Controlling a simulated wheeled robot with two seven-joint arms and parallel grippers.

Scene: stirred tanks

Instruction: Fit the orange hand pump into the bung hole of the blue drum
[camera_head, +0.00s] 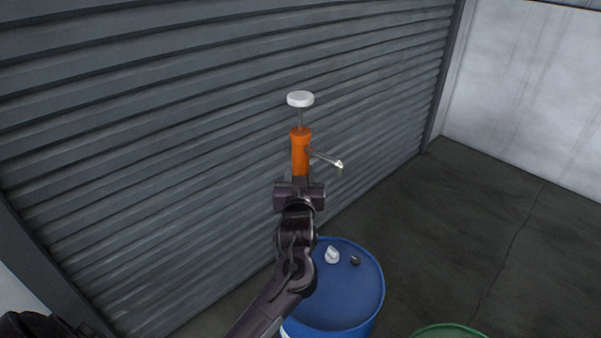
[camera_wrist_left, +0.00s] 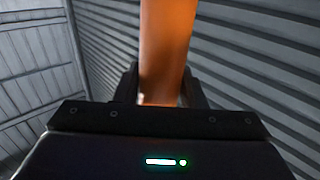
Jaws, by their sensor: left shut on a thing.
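The orange hand pump (camera_head: 301,153) stands upright in the head view, with a white knob on top and a thin spout pointing right. My left gripper (camera_head: 300,184) is shut on its orange body, which also fills the middle of the left wrist view (camera_wrist_left: 166,50) between the fingers (camera_wrist_left: 160,95). The pump's lower part is hidden behind my gripper and arm. The blue drum (camera_head: 345,295) stands below and behind my left arm, which covers its left part. On its lid are a white fitting (camera_head: 332,255) and a small dark spot (camera_head: 355,260); I cannot tell which is the bung hole.
A grey ribbed shutter wall (camera_head: 180,130) rises behind the pump and drum. A green drum (camera_head: 448,332) shows its top edge at the bottom right. The dark floor (camera_head: 480,220) to the right is clear up to the pale wall (camera_head: 540,95).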

